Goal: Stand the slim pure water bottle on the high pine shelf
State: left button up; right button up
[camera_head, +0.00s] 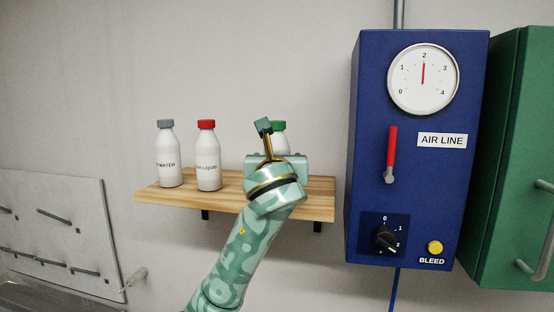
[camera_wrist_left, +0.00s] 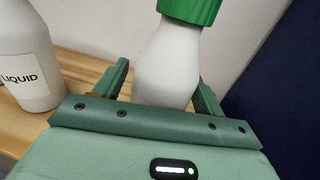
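A slim white bottle with a green cap (camera_head: 279,126) is upright at the right part of the pine shelf (camera_head: 230,206). Its label is not visible, so I cannot read whether it is the pure water. In the left wrist view this bottle (camera_wrist_left: 168,65) is between the fingers of my left gripper (camera_wrist_left: 163,85), which look open around it with a small gap on the left side. In the head view my left arm and gripper hide the bottle's lower part, so its contact with the shelf is hidden. My right gripper is not in view.
A grey-capped bottle (camera_head: 167,155), its label ending in "WATER", and a red-capped bottle (camera_head: 207,160), labelled "LIQUID", stand on the shelf's left part. A blue AIR LINE box (camera_head: 375,120) is right of the shelf. A green cabinet (camera_head: 515,150) stands farther right.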

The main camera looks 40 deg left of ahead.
pick_arm(q)
jog(key=shift+s+r, duration=0.1)
jog(key=shift+s, duration=0.05)
jog(key=b+v, duration=0.2)
jog(key=v, duration=0.9)
jog(key=shift+s+d, duration=0.3)
dwell(1.0)
